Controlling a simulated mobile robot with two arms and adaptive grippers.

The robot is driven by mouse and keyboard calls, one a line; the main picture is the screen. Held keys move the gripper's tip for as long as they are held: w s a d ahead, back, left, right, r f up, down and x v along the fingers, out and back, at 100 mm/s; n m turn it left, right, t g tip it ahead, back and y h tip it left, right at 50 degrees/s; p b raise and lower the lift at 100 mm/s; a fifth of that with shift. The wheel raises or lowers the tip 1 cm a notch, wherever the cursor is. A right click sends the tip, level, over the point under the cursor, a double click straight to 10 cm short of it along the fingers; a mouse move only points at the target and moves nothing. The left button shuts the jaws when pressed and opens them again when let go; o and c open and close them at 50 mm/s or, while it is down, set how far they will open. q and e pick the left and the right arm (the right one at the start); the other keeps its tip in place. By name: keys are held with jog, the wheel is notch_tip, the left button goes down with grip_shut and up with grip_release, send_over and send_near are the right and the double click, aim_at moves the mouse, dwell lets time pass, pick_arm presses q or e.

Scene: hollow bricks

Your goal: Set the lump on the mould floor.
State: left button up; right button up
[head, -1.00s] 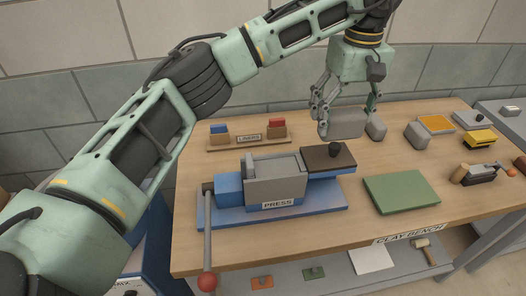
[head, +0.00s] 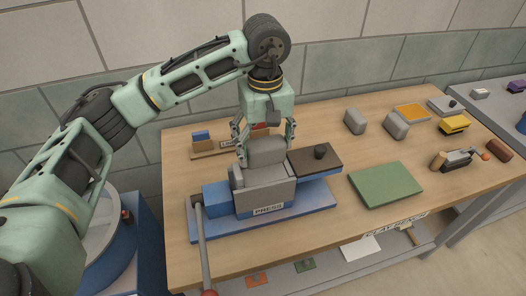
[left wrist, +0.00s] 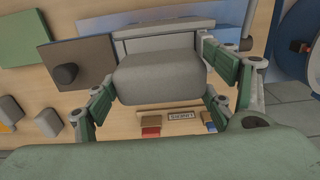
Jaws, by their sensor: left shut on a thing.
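My left gripper (head: 265,148) points down over the press and is shut on a grey clay lump (head: 267,153). The lump also fills the middle of the left wrist view (left wrist: 160,78), between the green fingers. The grey mould (head: 266,197) stands on the blue press, behind the PRESS label. The lump shows just above the mould's front wall. The mould floor is hidden, and I cannot tell whether the lump's underside is inside the opening. My right gripper is not in view.
A dark lid plate (head: 314,161) with a black knob lies right of the mould. The press lever (head: 202,245) stands at front left. Two more grey lumps (head: 355,121) (head: 396,125) and a green mat (head: 384,184) lie to the right. The liner rack (head: 205,148) is behind.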

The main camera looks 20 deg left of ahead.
aim_at(265, 155)
pick_arm(q)
jog(key=shift+s+a, duration=0.1)
jog(key=shift+s, duration=0.05)
jog(key=shift+f+p, duration=0.35)
jog(key=shift+f, duration=0.05)
notch_tip(265, 155, down, 2)
jog(key=shift+f+p, duration=0.2)
jog(key=shift+p, duration=0.4)
jog(key=shift+f, duration=0.5)
jog(key=o, duration=1.2)
jog(key=shift+f, duration=0.15)
jog(key=shift+c, duration=0.2)
jog(key=o, duration=0.5)
jog(key=shift+c, duration=0.2)
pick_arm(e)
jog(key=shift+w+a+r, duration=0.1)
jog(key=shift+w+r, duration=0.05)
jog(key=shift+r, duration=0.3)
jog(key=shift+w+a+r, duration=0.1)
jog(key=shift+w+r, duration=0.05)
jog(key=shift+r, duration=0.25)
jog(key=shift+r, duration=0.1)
